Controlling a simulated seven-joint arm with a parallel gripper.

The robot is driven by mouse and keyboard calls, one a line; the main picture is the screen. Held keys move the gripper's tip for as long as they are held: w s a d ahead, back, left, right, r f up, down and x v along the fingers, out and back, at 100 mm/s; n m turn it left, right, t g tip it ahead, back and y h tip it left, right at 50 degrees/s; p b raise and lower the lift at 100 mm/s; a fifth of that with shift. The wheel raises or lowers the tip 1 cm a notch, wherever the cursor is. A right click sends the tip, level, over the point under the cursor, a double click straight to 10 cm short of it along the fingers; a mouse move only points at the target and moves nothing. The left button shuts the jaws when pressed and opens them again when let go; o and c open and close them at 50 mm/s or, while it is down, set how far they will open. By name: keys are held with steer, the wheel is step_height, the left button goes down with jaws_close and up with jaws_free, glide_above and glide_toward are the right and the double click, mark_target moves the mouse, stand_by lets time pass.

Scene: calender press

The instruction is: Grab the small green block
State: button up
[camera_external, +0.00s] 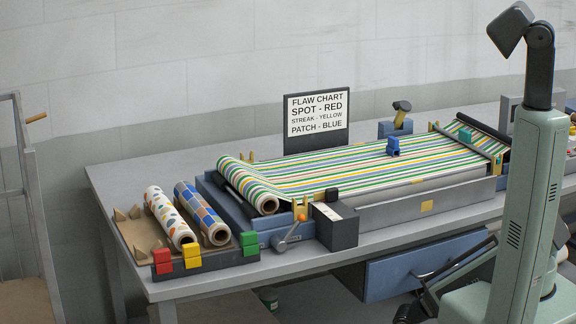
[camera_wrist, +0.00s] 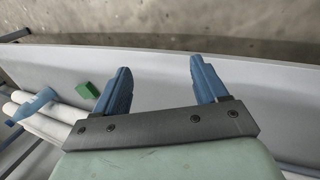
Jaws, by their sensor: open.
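A small green block (camera_wrist: 87,90) lies on the pale grey surface in the wrist view, left of my gripper (camera_wrist: 153,82). My gripper has two blue fingers spread wide apart, with nothing between them. The block is outside the fingers and apart from them. In the external view, green blocks (camera_external: 250,243) stand at the right front corner of a dark tray, beside yellow and red ones. I cannot tell whether these are the block in the wrist view. My gripper's fingers do not show in the external view.
White rollers (camera_wrist: 35,118) and a blue part (camera_wrist: 33,106) lie left in the wrist view. Bare surface lies between and beyond my fingers.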

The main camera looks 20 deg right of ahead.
steer(key=w+a+r+n+t+y, duration=0.1)
steer(key=w+a+r+t, duration=0.3)
steer(key=a, duration=0.6)
steer(key=w+a+r+t, duration=0.1)
steer(key=w+a+r, duration=0.1)
steer(key=a+r, duration=0.5)
steer(key=w+a+r+n+t+y, duration=0.1)
steer(key=w+a+r+t, duration=0.15)
steer(key=a, duration=0.95)
steer(key=m+t+y, duration=0.2)
steer(key=m+t, duration=0.1)
steer(key=t, duration=0.7)
glide_toward(250, 237)
steer(key=shift+w+f, duration=0.1)
steer(key=shift+w, duration=5.35)
